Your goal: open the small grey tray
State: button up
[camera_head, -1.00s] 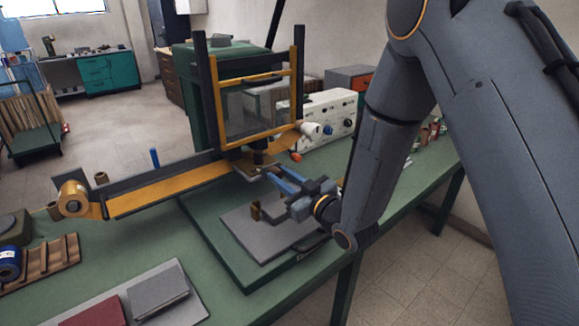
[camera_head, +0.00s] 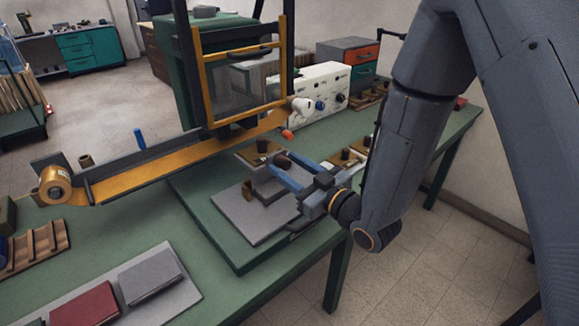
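I cannot tell for sure which part is the small grey tray. A small grey piece (camera_head: 264,184) with a brass tab shows above the flat grey plate (camera_head: 238,215), below the yellow-framed press. Another small light plate (camera_head: 248,154) with a dark knob lies under the press. My gripper (camera_head: 280,163) reaches in from the right with its blue fingers apart. A dark brown round knob (camera_head: 283,161) shows at the fingertips. I cannot tell whether the fingers touch it. The fingers partly cover the grey piece.
The press's yellow frame (camera_head: 205,100) stands just behind my gripper. A long yellow strip (camera_head: 150,180) with a tape roll (camera_head: 54,186) runs left. A white control box (camera_head: 325,85) stands behind right. Red (camera_head: 85,306) and grey (camera_head: 150,278) covered pieces lie front left.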

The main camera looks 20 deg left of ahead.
jog(key=shift+s+d+f, duration=0.1)
jog(key=shift+s+d, duration=0.05)
jog(key=shift+d, duration=0.35)
jog(key=b+v, duration=0.2)
jog(key=v, duration=0.4)
jog(key=shift+s+d, duration=0.25)
jog(key=shift+d, duration=0.1)
jog(key=shift+w, duration=0.1)
